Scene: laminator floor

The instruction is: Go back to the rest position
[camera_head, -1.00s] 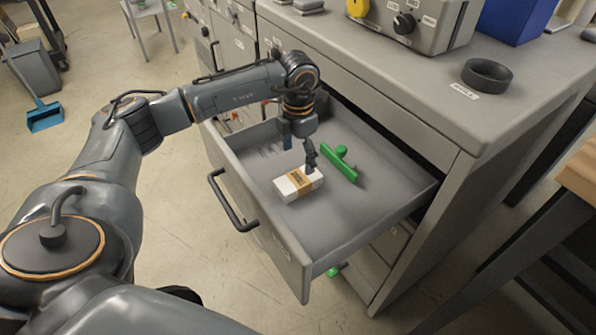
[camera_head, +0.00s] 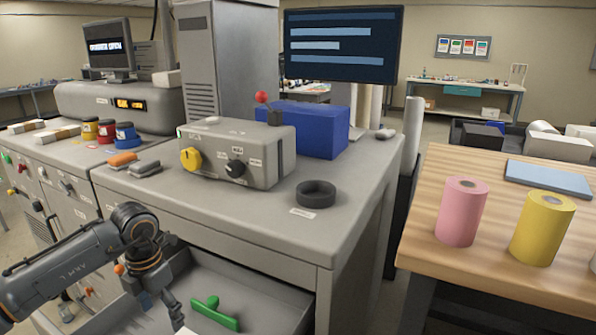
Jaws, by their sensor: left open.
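My left gripper (camera_head: 162,306) is open and hangs over the open grey drawer (camera_head: 255,288), near the bottom of the head view. A green handled piece (camera_head: 214,313) lies in the drawer, just right of the gripper. A small part of a white block (camera_head: 185,331) shows at the bottom edge, below the gripper; the rest of it is cut off. I cannot tell whether a fingertip touches it. My right gripper is not in view.
Above the drawer, the grey counter (camera_head: 255,222) holds a control box (camera_head: 237,152) with a yellow knob, a black ring (camera_head: 316,193) and a blue box (camera_head: 318,130). A wooden table (camera_head: 480,270) with pink (camera_head: 462,212) and yellow (camera_head: 542,230) rolls stands at right.

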